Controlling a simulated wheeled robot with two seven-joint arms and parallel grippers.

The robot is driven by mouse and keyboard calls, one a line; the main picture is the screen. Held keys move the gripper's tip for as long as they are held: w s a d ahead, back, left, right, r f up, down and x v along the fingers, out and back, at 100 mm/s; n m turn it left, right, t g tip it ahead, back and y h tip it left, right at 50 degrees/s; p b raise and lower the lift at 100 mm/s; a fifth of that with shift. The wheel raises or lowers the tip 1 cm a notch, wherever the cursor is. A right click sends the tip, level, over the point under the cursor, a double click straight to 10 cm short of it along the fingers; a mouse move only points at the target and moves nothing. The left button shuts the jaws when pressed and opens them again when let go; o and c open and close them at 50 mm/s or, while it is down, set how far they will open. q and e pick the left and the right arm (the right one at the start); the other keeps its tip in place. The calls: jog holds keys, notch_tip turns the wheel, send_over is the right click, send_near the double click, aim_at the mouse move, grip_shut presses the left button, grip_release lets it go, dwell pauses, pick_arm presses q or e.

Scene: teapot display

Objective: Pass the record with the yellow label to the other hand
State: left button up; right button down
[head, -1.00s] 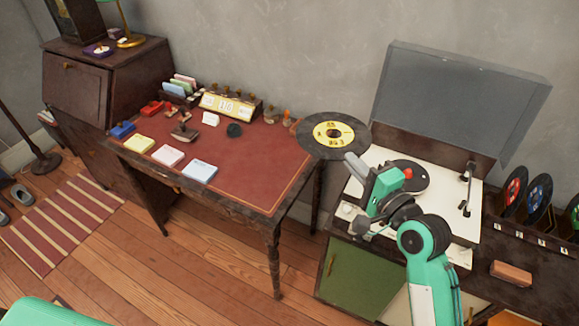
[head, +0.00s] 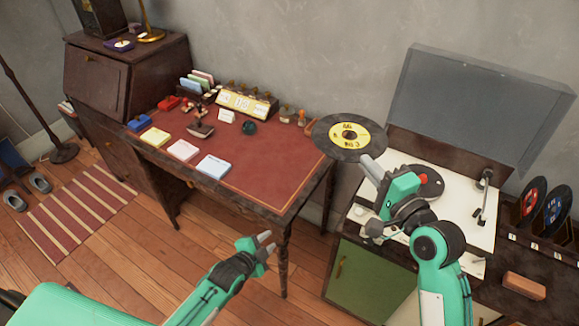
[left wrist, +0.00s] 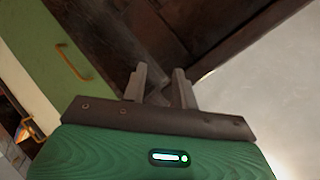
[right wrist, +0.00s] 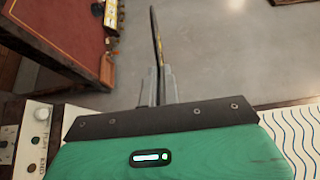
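The record with the yellow label (head: 348,136) is black with a large centre hole. My right gripper (head: 372,166) is shut on its lower edge and holds it in the air between the desk and the record player. In the right wrist view the record (right wrist: 156,45) shows edge-on, pinched between the fingertips (right wrist: 157,88). My left gripper (head: 268,243) is in front of the desk, below and left of the record, with nothing in it. The left wrist view shows its two fingers apart (left wrist: 160,85).
The record player (head: 445,200) has its lid up, just right of the held record. Records in a rack (head: 540,205) and a brown block (head: 524,285) are further right. The desk (head: 260,185) holds notepads and stamps.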

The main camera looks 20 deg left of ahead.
pick_arm(q)
jog(key=w+d+r+m+t+h, duration=0.1)
jog(key=d+r+m, duration=0.1)
jog(key=r, duration=0.6)
jog(key=w+d+r+m+t+h, duration=0.1)
jog(key=w+d+r+m, duration=0.1)
jog(key=r, duration=0.6)
jog(key=m+t+h, duration=0.1)
jog(key=m+t, duration=0.1)
jog(key=m, duration=0.2)
send_near(321, 136)
jog(key=x, duration=1)
jog(key=shift+w+f, duration=0.1)
jog(key=shift+f, duration=0.15)
jog(key=shift+c, duration=0.4)
grip_shut()
pick_arm(e)
jog(key=c, duration=1.6)
grip_release()
